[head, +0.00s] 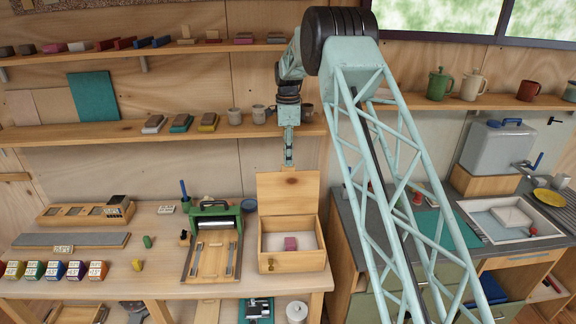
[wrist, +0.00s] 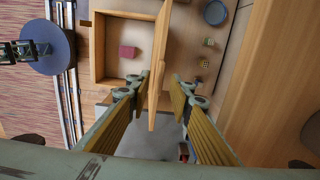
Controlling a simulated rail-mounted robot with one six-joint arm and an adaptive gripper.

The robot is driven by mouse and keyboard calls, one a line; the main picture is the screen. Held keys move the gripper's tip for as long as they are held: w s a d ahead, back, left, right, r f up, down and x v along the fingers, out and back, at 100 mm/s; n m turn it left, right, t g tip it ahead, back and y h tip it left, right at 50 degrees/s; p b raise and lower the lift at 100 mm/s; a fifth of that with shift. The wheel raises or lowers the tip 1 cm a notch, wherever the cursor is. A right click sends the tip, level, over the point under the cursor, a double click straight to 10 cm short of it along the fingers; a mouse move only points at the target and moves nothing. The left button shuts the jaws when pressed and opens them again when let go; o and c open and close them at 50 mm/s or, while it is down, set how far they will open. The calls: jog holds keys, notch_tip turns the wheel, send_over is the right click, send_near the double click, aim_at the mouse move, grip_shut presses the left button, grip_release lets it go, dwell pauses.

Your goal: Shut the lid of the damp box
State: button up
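The damp box (head: 318,257) is a light wooden box at the right end of the workbench, with a pink block (head: 290,243) inside. Its lid (head: 287,196) stands upright at the back of the box, so the box is open. My gripper (head: 289,163) points down at the lid's top edge. In the wrist view my gripper (wrist: 161,77) is open, its two fingers apart on either side of the lid (wrist: 161,58), which shows nearly edge-on. No firm contact shows. The open box (wrist: 99,50) and pink block (wrist: 128,52) lie left of the lid there.
A roller press (head: 213,245) stands left of the box on the workbench (head: 150,287). A shelf (head: 255,130) with cups and blocks runs along the wall behind my gripper. A sink counter (head: 455,200) lies to the right, beyond my arm.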

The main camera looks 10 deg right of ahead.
jog(key=shift+f, duration=1.9)
jog(key=shift+c, duration=0.7)
grip_shut()
